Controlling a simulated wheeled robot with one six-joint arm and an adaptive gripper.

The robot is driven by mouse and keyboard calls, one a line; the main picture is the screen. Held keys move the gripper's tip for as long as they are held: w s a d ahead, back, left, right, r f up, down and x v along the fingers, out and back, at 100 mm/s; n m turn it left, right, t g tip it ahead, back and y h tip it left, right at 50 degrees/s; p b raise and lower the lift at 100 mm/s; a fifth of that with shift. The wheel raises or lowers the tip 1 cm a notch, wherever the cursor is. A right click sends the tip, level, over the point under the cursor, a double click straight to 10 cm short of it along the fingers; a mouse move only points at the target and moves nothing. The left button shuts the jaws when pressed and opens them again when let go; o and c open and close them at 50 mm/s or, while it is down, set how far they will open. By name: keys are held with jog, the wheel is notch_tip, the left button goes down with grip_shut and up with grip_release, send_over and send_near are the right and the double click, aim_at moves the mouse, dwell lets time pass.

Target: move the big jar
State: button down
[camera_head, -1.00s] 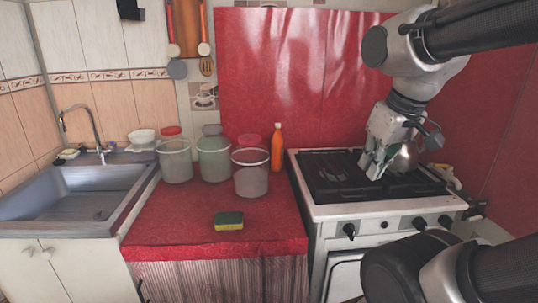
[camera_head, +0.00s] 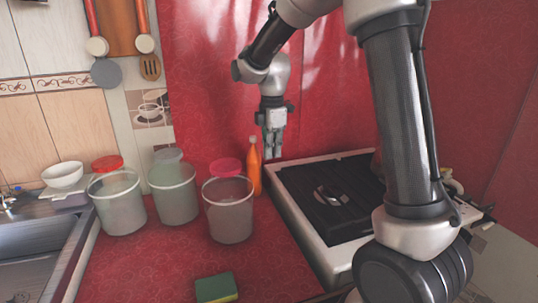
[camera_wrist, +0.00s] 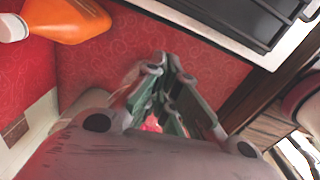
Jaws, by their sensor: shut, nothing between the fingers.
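Three large translucent open-topped jars stand in a row on the red counter in the head view: the left jar (camera_head: 119,207), the middle jar (camera_head: 174,197) and the right jar (camera_head: 229,215). I cannot tell which one is the big jar. My gripper (camera_head: 273,152) points down, shut and empty, above the back of the counter near the orange bottle, apart from the jars. Its closed fingers (camera_wrist: 168,68) also show in the wrist view.
The orange bottle (camera_head: 254,170) stands behind the right jar; it also shows in the wrist view (camera_wrist: 70,18). The stove (camera_head: 325,200) is to the right, the sink (camera_head: 35,245) to the left. A sponge (camera_head: 215,288) lies at the front. A white bowl (camera_head: 62,175) stands left.

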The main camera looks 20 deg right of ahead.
jog(key=a+f, duration=0.4)
jog(key=f, duration=0.3)
jog(key=shift+s+f, duration=0.25)
jog(key=shift+f, duration=0.05)
jog(key=s+a, duration=0.2)
jog(key=a, duration=1.9)
jog(key=shift+a, duration=0.2)
